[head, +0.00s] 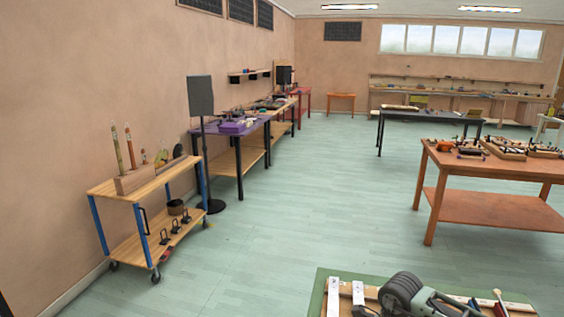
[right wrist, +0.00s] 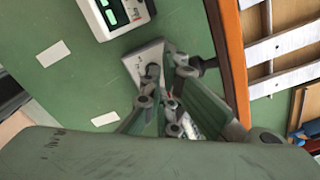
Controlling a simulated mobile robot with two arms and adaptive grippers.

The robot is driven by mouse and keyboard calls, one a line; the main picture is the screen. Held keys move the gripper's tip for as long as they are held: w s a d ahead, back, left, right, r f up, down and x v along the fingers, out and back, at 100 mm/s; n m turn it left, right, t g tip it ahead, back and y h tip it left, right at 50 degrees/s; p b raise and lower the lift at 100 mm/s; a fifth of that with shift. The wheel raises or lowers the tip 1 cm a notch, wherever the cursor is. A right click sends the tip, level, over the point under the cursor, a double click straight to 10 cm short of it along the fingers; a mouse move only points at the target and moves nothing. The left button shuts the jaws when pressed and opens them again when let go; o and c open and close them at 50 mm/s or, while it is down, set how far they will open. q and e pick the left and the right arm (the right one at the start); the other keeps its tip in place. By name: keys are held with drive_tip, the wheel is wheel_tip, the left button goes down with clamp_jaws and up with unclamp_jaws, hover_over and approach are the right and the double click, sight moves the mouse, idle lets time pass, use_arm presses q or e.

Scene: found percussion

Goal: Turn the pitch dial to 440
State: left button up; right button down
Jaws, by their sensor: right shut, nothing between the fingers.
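In the right wrist view a white device (right wrist: 112,14) with a lit green display (right wrist: 131,9) sits on a green surface at the top. The digits are too small to read. A pale grey wedge-shaped piece (right wrist: 143,58) lies just below it, partly behind my fingers. My right gripper (right wrist: 166,70) is shut and empty, its fingertips over or beside this piece; I cannot tell whether they touch. No pitch dial can be made out clearly. A dark part (right wrist: 208,64) shows right of the fingertips. My left gripper is not in view.
In the head view a green-topped bench (head: 318,290) with white-and-wood bars (head: 333,297) is at the bottom. A wooden table (head: 490,213) stands at right, a trolley (head: 125,190) and purple table (head: 200,130) at left. The floor between is clear.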

drive_tip(key=shift+r, duration=0.1)
drive_tip(key=s+f+n, duration=0.1)
drive_tip(key=f+n, duration=0.1)
drive_tip(key=f+n+b, duration=0.1)
drive_tip(key=f+n, duration=0.1)
drive_tip(key=s+a+f+n+b, duration=0.1)
drive_tip(key=f+n, duration=0.1)
drive_tip(key=shift+s, duration=0.3)
drive_tip(key=shift+a, duration=0.1)
drive_tip(key=shift+s, duration=0.1)
idle(0.5)
drive_tip(key=shift+s, duration=0.1)
